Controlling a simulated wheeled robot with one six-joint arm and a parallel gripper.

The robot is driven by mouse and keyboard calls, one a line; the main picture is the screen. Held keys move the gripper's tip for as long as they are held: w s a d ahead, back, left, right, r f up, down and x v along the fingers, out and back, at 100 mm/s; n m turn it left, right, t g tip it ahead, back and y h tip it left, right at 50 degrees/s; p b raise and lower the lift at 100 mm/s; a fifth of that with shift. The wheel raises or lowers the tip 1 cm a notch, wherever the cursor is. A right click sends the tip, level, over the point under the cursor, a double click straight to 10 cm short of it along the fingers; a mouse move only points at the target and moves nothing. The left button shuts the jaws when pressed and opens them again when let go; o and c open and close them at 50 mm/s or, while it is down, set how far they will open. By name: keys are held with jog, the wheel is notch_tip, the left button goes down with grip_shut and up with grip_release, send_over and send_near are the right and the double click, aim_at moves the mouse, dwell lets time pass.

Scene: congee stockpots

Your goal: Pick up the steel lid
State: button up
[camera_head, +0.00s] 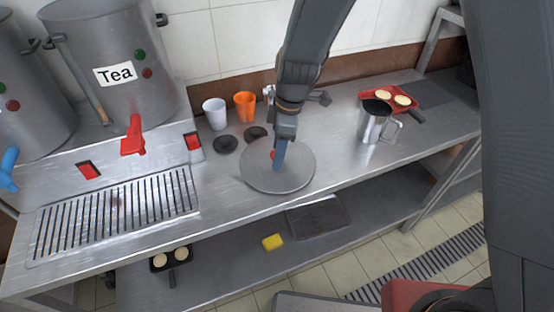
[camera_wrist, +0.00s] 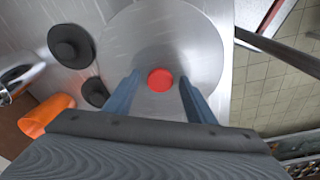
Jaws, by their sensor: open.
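The steel lid (camera_head: 292,177) is a round flat grey disc lying on the steel counter, in the middle of the head view. In the wrist view the lid (camera_wrist: 200,45) shows its red round knob (camera_wrist: 160,80) near its middle. My gripper (camera_head: 280,160) is over the lid, pointing down. In the wrist view my gripper (camera_wrist: 160,92) is open, with one blue finger on each side of the red knob and a gap on both sides. In the head view the gripper hides most of the knob.
A white cup (camera_head: 214,114), an orange cup (camera_head: 245,107) and two dark lids (camera_head: 226,144) stand behind and left of the steel lid. A metal jug (camera_head: 375,122) and a red tray (camera_head: 391,94) are to the right. A tea urn (camera_head: 112,70) and drip grate (camera_head: 115,212) are left.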

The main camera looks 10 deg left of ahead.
jog(key=c, duration=1.2)
jog(key=shift+r, duration=0.15)
